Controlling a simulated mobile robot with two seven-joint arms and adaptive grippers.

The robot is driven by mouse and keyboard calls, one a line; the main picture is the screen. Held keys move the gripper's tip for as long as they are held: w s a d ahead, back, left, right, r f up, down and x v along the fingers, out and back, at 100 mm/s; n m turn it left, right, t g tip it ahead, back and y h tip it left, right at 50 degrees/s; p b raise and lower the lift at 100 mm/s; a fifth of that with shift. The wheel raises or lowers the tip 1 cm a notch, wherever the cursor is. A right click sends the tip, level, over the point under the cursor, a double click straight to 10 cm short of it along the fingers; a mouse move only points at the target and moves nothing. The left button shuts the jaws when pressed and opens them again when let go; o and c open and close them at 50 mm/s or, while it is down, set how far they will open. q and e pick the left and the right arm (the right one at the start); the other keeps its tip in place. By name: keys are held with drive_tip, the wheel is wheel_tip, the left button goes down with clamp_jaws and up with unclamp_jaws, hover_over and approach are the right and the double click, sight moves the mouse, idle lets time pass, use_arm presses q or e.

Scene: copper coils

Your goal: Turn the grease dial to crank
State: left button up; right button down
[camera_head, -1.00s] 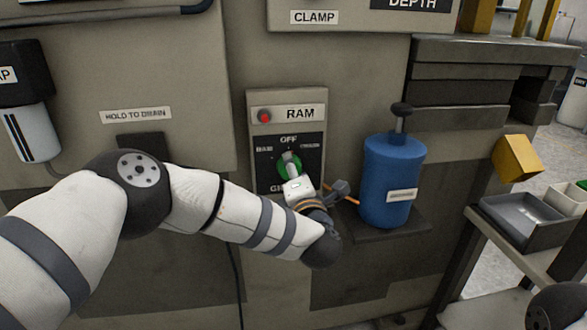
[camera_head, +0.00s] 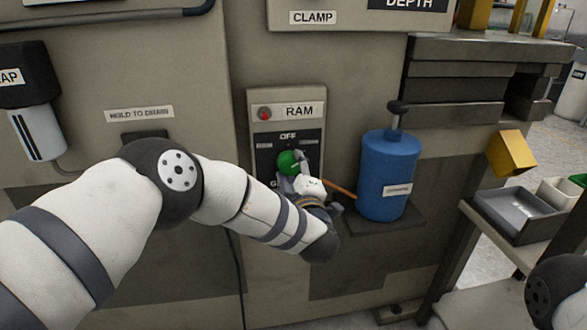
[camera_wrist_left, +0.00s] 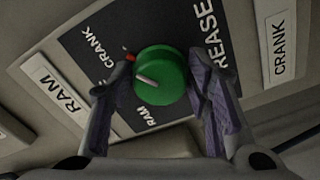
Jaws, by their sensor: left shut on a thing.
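The green grease dial (camera_head: 287,162) is on the dark face of the RAM panel (camera_head: 259,135) in the head view. In the left wrist view the dial (camera_wrist_left: 165,88) sits between my two fingers, its white mark pointing left. CRANK is printed at the upper left of the dial, RAM below it and GREASE, partly hidden, to the right. My left gripper (camera_head: 296,170) is shut on the dial, with a finger (camera_wrist_left: 213,100) along its right side. In the head view the gripper hides the dial's lower right. My right gripper is not in view.
A blue cylinder (camera_head: 388,172) with a dark top knob stands on a small ledge close right of the gripper, with an orange rod (camera_head: 341,188) between them. A red lamp (camera_head: 265,112) is above the dial. A grey tray (camera_head: 512,212) sits on a bench at right.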

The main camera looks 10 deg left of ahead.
use_arm(q)
drive_tip(key=shift+a+m, duration=0.1)
drive_tip(key=shift+m, duration=0.4)
drive_tip(key=o, duration=1.1)
drive_tip(key=shift+o, duration=0.2)
drive_tip(key=v, duration=1.2)
